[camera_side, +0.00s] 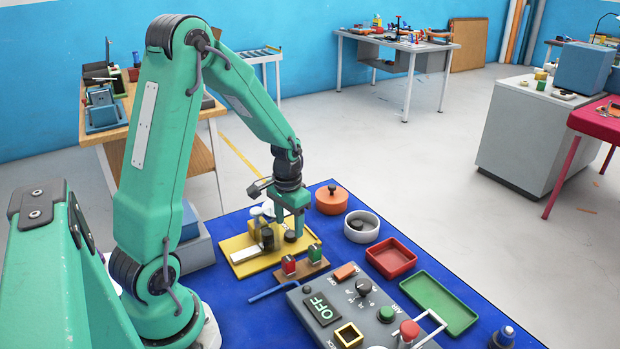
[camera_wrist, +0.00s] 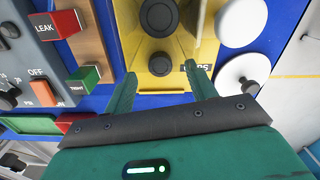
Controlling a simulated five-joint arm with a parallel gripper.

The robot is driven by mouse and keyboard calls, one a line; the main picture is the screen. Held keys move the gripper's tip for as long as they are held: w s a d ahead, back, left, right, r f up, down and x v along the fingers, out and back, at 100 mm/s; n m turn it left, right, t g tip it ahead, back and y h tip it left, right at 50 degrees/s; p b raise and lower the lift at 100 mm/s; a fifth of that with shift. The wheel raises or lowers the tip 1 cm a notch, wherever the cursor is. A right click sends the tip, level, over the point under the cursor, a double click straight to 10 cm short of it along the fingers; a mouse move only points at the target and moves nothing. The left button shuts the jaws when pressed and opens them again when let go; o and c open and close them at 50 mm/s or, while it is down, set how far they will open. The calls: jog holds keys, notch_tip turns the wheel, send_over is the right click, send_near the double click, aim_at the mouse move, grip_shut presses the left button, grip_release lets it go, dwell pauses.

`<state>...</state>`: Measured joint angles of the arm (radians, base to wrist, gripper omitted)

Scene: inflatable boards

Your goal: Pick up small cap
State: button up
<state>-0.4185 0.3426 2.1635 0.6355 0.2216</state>
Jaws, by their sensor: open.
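The small cap (camera_wrist: 160,64) is a dark round knob on the yellow board (camera_wrist: 175,88). In the wrist view it lies between and just ahead of my fingertips. A larger dark cap (camera_wrist: 157,17) sits beyond it on the same board. In the side view the small cap (camera_side: 290,237) is at the right part of the yellow board (camera_side: 245,267), under my gripper (camera_side: 291,227). My gripper (camera_wrist: 161,72) is open, with one finger to each side of the small cap. I cannot tell whether the fingers touch it.
A red LEAK block (camera_wrist: 58,25) and a green TIGHT block (camera_wrist: 84,76) stand beside the board. White round parts (camera_wrist: 243,75) lie on its other side. In the side view a grey control panel (camera_side: 330,320), red tray (camera_side: 391,259) and green tray (camera_side: 440,303) are nearby.

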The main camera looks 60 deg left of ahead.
aim_at(291, 236)
jog(key=shift+f, duration=1.45)
jog(key=c, duration=1.1)
